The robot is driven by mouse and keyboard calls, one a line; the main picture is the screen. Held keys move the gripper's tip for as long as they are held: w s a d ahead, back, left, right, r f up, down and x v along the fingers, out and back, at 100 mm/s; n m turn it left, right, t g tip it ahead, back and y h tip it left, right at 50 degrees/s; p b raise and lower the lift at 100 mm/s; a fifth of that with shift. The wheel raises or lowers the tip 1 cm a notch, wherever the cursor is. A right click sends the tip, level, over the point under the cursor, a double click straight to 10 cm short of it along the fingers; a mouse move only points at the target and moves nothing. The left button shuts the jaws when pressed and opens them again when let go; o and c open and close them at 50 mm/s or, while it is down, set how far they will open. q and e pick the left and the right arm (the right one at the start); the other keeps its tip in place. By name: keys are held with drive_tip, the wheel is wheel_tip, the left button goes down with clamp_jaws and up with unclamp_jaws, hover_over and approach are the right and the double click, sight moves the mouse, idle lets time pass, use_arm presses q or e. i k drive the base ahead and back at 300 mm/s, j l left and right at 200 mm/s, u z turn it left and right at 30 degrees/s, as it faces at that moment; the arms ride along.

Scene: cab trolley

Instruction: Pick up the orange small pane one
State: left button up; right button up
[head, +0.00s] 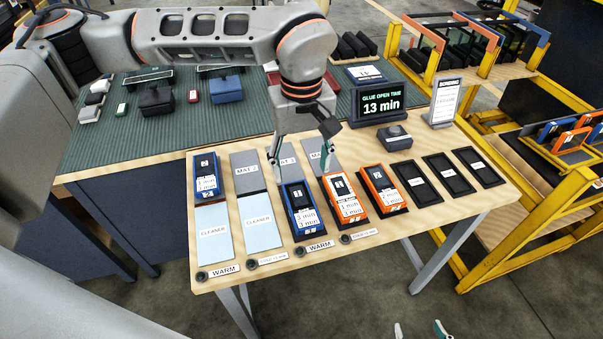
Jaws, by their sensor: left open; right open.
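Small orange-framed panes stand in the yellow trolley's lower rack at the right edge: one at the front (571,141) and another behind it (590,118). A blue-framed pane (554,129) stands beside them. I cannot tell which orange pane is number one. My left gripper (300,160) is open, pointing down over the back of the wooden table, far left of the panes. Its fingers partly cover the grey mats. My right gripper (419,331) shows only its fingertips at the bottom edge. They are apart, over the floor, with nothing seen between them.
The wooden table (236,278) carries blue and orange labelled boxes, cleaner pads, black trays and a timer display (383,104) reading 13 min. The yellow trolley (545,215) has larger framed panes on its upper rack. Floor (400,300) is clear between table and trolley.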

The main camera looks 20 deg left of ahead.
sight(348, 205)
drive_tip(key=k, duration=1)
